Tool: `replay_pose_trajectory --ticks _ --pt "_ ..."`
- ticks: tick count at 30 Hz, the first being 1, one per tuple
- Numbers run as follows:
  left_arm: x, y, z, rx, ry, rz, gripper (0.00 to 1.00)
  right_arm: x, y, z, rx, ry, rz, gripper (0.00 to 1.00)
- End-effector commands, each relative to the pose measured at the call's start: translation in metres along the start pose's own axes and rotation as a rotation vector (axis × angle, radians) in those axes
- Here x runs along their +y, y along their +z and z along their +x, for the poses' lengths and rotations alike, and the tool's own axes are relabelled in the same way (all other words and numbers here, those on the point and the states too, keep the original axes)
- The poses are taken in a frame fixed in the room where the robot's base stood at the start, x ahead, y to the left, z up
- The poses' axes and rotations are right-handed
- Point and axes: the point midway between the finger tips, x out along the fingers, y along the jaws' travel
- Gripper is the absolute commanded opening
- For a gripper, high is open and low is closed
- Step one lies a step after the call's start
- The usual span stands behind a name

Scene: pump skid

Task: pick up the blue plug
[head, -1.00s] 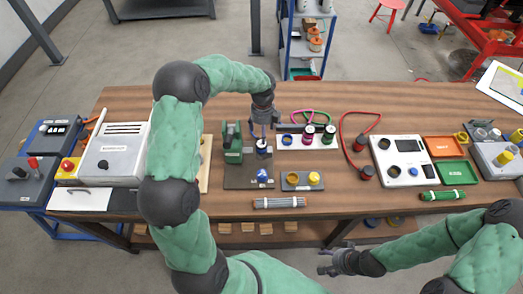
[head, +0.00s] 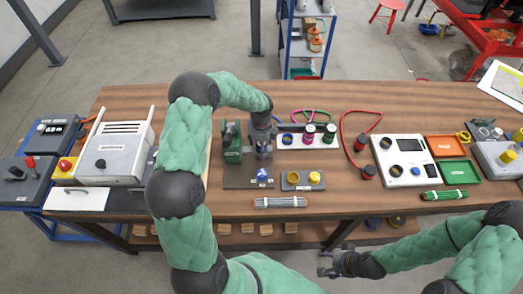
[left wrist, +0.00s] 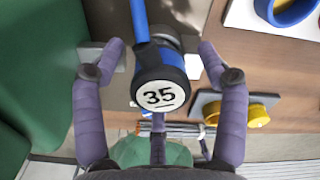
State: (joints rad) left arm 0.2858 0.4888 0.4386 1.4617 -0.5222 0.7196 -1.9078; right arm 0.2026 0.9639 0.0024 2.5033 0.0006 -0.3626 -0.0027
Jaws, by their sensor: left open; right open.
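The blue plug (left wrist: 160,95) has a dark cap with a round white label reading 35, and a blue stem runs up from it. In the left wrist view it lies between the spread fingers of my left gripper (left wrist: 162,48), with a gap visible on each side. In the head view my left gripper (head: 263,152) points down over the dark base plate (head: 235,183) and hides most of the plug. A blue part (head: 262,174) sits on that plate in front of the gripper. My right gripper (head: 328,262) is open and empty in front of the table.
A green pump body (head: 232,143) stands close on the left of my left gripper. A small block with a yellow cap (head: 314,177) is at the front right. A white panel (head: 290,142) with plugs and hoses is behind right.

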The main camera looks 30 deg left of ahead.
Motion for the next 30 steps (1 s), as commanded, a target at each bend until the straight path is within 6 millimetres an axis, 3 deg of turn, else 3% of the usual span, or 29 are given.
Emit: replay_pose_trajectory --ticks 3,10,12,23,30 --pt "0.000 0.000 -0.001 0.000 0.000 0.000 0.74 0.000 0.000 0.000 0.000 0.000 0.000 0.64" --pt "0.000 0.000 -0.001 0.000 0.000 0.000 0.09 0.000 0.000 0.000 0.000 0.000 0.000 0.64" --pt "0.000 0.000 -0.001 0.000 0.000 0.000 0.01 0.000 0.000 0.000 0.000 0.000 0.000 0.64" --pt "0.000 0.000 -0.006 -0.001 0.000 0.000 0.00 -0.001 0.000 -0.001 0.000 0.000 0.000 0.64" --pt "-0.001 0.001 -0.036 -0.003 -0.003 0.001 0.00 -0.002 0.000 -0.006 0.000 0.000 0.000 0.64"
